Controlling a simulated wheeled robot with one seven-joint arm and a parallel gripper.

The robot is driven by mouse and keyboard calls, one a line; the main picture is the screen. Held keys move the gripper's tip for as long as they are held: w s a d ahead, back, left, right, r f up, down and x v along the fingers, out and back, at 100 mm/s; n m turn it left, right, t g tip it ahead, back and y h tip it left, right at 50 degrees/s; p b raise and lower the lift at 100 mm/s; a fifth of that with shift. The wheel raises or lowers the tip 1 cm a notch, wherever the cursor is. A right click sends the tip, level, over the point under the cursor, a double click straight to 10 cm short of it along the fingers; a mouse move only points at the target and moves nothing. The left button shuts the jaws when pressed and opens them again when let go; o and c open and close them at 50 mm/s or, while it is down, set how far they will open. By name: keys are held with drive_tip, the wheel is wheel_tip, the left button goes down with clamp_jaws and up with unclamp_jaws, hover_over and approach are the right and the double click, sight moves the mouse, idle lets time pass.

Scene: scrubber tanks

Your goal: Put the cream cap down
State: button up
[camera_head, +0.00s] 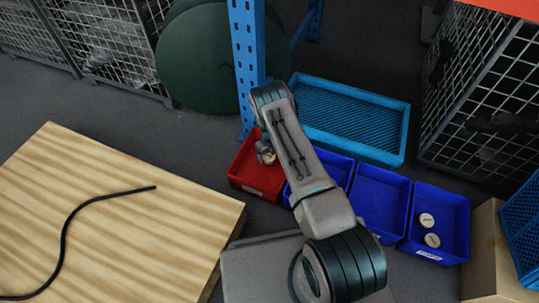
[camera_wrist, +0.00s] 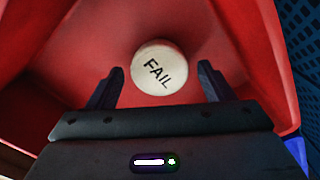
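The cream cap (camera_wrist: 160,67) is round, with the word FAIL on its top face. In the wrist view it is inside the red bin (camera_wrist: 60,48), just beyond my fingertips and centred between them. My gripper (camera_wrist: 161,78) is open, with a gap on each side of the cap, and neither finger touches it. The cap seems to lie on the bin's floor.
Blue bins stand to the right; the middle one (camera_head: 381,197) looks empty and the right one (camera_head: 447,212) holds two cream caps (camera_head: 427,220). A light blue crate (camera_head: 350,118) lies behind, beside a blue post (camera_head: 247,60). A wooden crate (camera_head: 110,215) with a black cable is at left.

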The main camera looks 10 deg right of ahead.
drive_tip(key=shift+r, duration=0.1)
drive_tip(key=shift+r+p, duration=0.55)
drive_tip(key=shift+p, duration=0.15)
wheel_tip(320, 180, up, 12)
drive_tip(key=p, duration=0.5)
wheel_tip(320, 180, up, 15)
drive_tip(key=n, duration=0.6)
hover_over(269, 156)
drive_tip(key=s, duration=0.1)
drive_tip(key=s+r+n+y, duration=0.1)
drive_tip(key=s+r+n, duration=0.3)
drive_tip(key=r, duration=0.4)
drive_tip(key=s+r+n, duration=0.4)
drive_tip(key=r, duration=0.4)
drive_tip(key=s+r+n, duration=0.4)
drive_tip(key=s+n, duration=0.2)
drive_tip(key=s, duration=0.2)
drive_tip(key=s+r+n, duration=0.4)
drive_tip(key=s+n, duration=0.1)
drive_tip(key=s, duration=0.3)
drive_tip(key=s+r+n+t+h, duration=0.1)
drive_tip(key=s+r+n, duration=0.3)
drive_tip(key=s+n, duration=0.2)
drive_tip(key=s, duration=0.2)
drive_tip(key=shift+s+d+r+n+b, duration=0.3)
drive_tip(key=shift+s+d, duration=0.1)
